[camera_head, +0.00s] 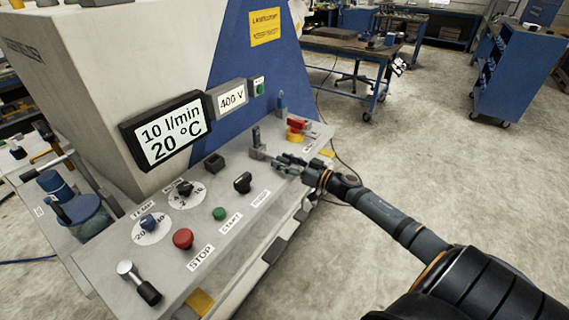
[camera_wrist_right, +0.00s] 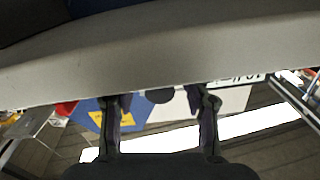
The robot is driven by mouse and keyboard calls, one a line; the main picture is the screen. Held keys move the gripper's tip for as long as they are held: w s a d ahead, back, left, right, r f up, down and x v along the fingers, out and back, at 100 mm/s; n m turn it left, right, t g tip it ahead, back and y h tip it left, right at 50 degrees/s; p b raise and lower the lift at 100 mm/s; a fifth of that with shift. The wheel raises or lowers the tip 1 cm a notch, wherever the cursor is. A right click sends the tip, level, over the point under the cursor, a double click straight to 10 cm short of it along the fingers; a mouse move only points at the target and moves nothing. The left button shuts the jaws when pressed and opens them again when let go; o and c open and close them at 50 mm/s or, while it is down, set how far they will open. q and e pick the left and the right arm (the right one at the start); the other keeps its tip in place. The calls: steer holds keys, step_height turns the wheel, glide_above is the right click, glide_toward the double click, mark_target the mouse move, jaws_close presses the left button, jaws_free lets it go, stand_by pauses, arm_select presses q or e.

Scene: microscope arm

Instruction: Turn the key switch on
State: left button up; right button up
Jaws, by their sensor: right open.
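The sloped grey control panel (camera_head: 185,250) of the machine carries the switches. A black knob (camera_head: 242,183) stands on it behind the green START button (camera_head: 219,213). A small dark block (camera_head: 214,163) sits further back. I cannot tell which part is the key switch. My right gripper (camera_head: 277,161) is over the panel's right part, beside a grey upright lever (camera_head: 256,142), and contact is unclear. In the right wrist view its two fingers (camera_wrist_right: 157,105) are apart, with a dark round part (camera_wrist_right: 159,96) visible between them. My left gripper is out of view.
Displays (camera_head: 168,132) stand behind. Open floor lies right.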

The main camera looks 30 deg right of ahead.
jaws_close()
stand_by(0.3)
